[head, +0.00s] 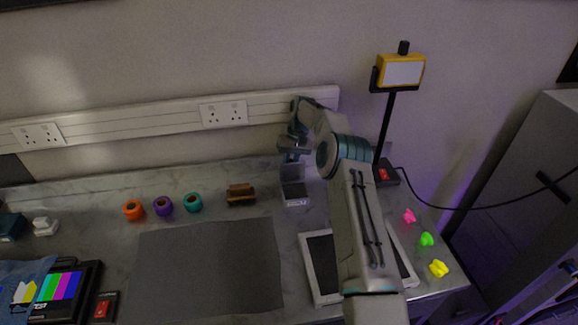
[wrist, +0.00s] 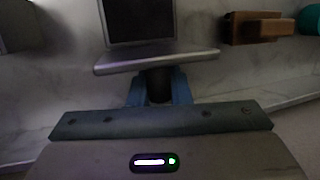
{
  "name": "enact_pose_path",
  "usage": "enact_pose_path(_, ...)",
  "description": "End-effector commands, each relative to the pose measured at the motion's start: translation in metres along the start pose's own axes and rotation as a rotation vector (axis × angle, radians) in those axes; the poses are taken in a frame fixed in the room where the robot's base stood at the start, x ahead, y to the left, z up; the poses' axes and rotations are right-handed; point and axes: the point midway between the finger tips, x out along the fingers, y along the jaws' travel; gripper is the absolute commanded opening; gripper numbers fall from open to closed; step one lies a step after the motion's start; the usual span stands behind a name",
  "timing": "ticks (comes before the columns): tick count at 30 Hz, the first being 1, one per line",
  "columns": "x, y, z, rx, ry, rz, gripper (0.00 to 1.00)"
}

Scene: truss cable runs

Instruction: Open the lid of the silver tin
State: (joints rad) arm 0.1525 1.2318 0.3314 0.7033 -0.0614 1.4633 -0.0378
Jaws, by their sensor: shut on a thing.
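The silver tin (head: 297,201) stands near the back of the bench, its dark inside showing. Its lid (head: 292,171) is raised, roughly upright at the tin's back side. In the wrist view the tin's dark inside (wrist: 139,20) lies at the top, and the silver lid (wrist: 155,62) shows nearly edge-on below it. My gripper (head: 292,154) is above the back of the tin, at the lid's upper edge. In the wrist view my gripper (wrist: 158,84) is shut on the lid; the exact contact is partly hidden.
A brown block-like object (head: 240,195) stands just left of the tin. Teal (head: 193,202), purple (head: 163,205) and orange (head: 133,209) rolls are further left. A lamp (head: 400,73) on a pole stands right of my arm. A grey mat (head: 207,270) lies bare in front.

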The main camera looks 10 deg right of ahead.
Motion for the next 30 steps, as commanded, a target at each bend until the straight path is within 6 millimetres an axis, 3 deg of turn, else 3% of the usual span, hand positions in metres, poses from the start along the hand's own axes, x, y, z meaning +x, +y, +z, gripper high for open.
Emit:
enact_pose_path(25,0.0021,-0.0011,-0.0026,0.010,-0.047,-0.002,0.00)
enact_pose_path(26,0.0021,-0.0011,-0.0026,0.010,-0.047,-0.002,0.23)
enact_pose_path(27,0.0021,-0.0011,-0.0026,0.010,-0.047,-0.002,0.34)
enact_pose_path(28,0.0021,-0.0010,-0.0026,0.010,-0.047,-0.002,0.39)
enact_pose_path(30,0.0020,-0.0009,-0.0025,0.010,-0.047,-0.002,0.39)
